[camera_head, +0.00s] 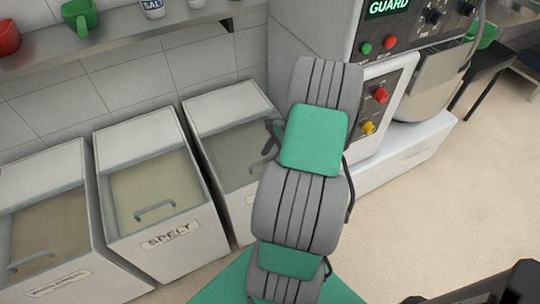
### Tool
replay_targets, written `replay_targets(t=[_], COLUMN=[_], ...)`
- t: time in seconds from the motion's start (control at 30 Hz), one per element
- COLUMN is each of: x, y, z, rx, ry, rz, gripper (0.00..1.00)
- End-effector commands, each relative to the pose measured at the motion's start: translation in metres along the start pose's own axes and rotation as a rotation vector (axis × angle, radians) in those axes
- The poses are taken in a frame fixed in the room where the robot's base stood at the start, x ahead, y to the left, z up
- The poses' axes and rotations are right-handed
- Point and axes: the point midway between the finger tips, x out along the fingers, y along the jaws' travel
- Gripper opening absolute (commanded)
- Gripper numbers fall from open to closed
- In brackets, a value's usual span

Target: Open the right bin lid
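The right bin (215,110) is a white flour bin against the tiled wall. Its see-through sloping lid (228,153) looks closed. My gripper (270,142) shows only as a small dark shape at the left edge of my arm, over the right side of this lid. Whether its fingers are apart, or touch the lid or a handle, cannot be told.
The middle bin (185,247), labelled SPELT, and the left bin (50,165) stand alongside, lids down with grey handles. A shelf (130,38) with mugs runs above. A mixer (385,125) with coloured buttons stands right.

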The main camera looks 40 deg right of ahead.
Motion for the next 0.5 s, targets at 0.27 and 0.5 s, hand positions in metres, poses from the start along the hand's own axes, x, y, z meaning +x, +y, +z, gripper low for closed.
replay_targets(t=[0.27, 0.5], x=[0.0016, 0.0014], y=[-0.0002, -0.0003], z=[0.0001, 0.0002], rx=[-0.001, -0.002], ry=[0.001, 0.001], rz=[0.0, 0.0], gripper=[0.32, 0.12])
